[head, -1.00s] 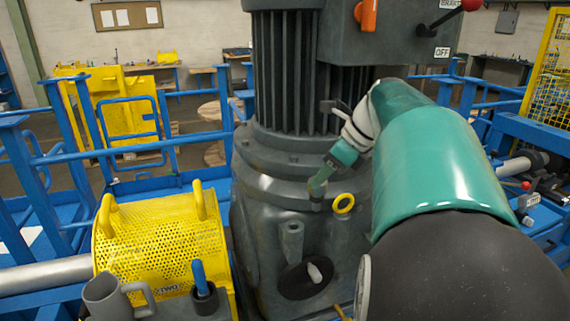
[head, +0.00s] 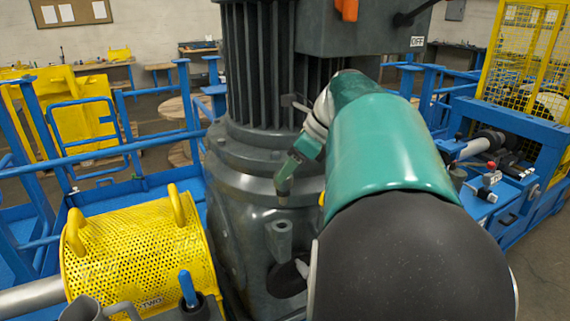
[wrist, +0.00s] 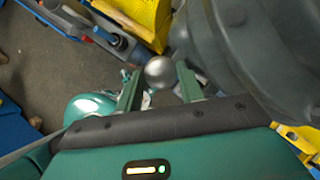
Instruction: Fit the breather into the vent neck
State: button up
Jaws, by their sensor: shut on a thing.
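My gripper (head: 291,170) points down in front of the grey gearbox housing, in the middle of the head view. It is shut on the breather (head: 283,188), a small dull olive-brown piece. In the wrist view a rounded silver-grey top (wrist: 159,71), seemingly the breather's, shows between my two fingers. The vent neck (head: 280,238) is a short grey upright stub with an open top on the housing. The breather hangs almost straight above it in the head view, with a visible gap. Their depth alignment cannot be told. The neck cannot be made out in the wrist view.
A yellow perforated guard (head: 135,250) with two handles stands left of the housing (head: 235,190). A grey mug (head: 82,310) and a blue-handled tool (head: 188,290) in a dark holder are at the bottom. Blue railings (head: 160,140) run behind. My arm hides the housing's right side.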

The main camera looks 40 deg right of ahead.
aim_at(287, 186)
jog(key=shift+w+f, duration=0.35)
jog(key=shift+f, duration=0.55)
jog(key=shift+s+f, duration=0.3)
jog(key=shift+f, duration=0.35)
jog(key=shift+w+f, duration=0.25)
jog(key=shift+f, duration=0.5)
jog(key=shift+s+f, duration=0.15)
jog(key=shift+f, duration=0.3)
jog(key=shift+f, duration=2.05)
jog(key=o, duration=1.1)
